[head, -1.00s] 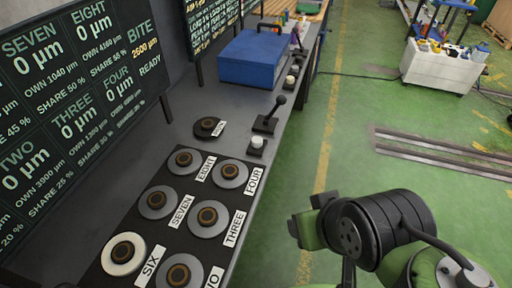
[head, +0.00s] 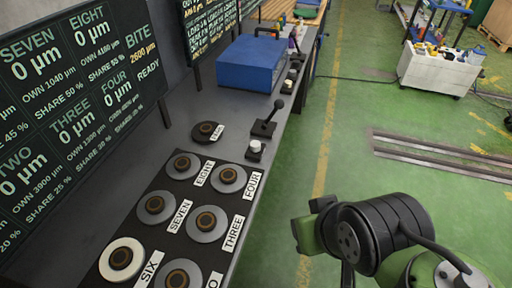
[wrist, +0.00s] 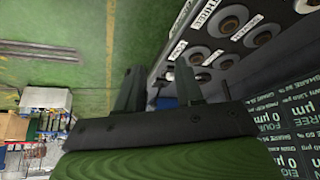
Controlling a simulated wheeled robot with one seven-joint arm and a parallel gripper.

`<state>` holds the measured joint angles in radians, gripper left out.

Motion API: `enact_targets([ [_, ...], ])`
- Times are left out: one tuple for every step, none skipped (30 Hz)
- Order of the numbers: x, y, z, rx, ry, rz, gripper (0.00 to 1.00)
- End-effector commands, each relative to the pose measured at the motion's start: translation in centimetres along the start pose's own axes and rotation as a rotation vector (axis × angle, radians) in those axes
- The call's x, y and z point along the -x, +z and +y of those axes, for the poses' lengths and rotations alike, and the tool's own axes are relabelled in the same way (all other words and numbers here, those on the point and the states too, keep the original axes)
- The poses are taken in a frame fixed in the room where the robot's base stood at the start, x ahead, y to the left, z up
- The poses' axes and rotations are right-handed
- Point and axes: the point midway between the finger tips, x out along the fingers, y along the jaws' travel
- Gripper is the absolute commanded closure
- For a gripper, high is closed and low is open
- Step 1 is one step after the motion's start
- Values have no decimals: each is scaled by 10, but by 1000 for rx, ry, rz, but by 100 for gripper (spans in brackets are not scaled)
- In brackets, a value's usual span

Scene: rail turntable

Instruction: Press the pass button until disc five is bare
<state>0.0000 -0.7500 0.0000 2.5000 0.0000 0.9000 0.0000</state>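Several round discs with dark brown hubs sit on a black plate on the bench in the head view. Labels read SIX (head: 121,260), SEVEN (head: 155,209), EIGHT (head: 183,166), THREE (head: 207,224) and FOUR (head: 227,179); six has a whiter face. A disc at the bottom edge is cut off, and no label FIVE shows. A separate dark disc (head: 207,132) has an unreadable label. A white-topped button (head: 255,147) stands beside the bench edge, its label unclear. My gripper (wrist: 160,70) shows two separated fingers with nothing between them, away from the button.
A black lever (head: 268,122) stands behind the button. A blue box (head: 252,62) and small buttons (head: 289,86) lie farther along. The screen (head: 75,105) shows 0 µm for the visible discs, bite 2600 µm, READY.

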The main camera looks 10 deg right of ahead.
Motion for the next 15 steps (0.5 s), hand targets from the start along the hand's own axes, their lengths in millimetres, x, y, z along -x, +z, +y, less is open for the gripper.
enact_targets([
  [0, 0, 0, 0, 0, 0, 72],
  [0, 0, 0, 0, 0, 0, 76],
  [0, 0, 0, 0, 0, 0, 82],
  [0, 0, 0, 0, 0, 0, 87],
  [0, 0, 0, 0, 0, 0, 92],
  [0, 0, 0, 0, 0, 0, 98],
  [0, 0, 0, 0, 0, 0, 100],
  [0, 0, 0, 0, 0, 0, 100],
  [0, 0, 0, 0, 0, 0, 100],
  [0, 0, 0, 0, 0, 0, 100],
  [0, 0, 0, 0, 0, 0, 100],
  [0, 0, 0, 0, 0, 0, 100],
  [0, 0, 0, 0, 0, 0, 100],
  [0, 0, 0, 0, 0, 0, 100],
  [0, 0, 0, 0, 0, 0, 100],
])
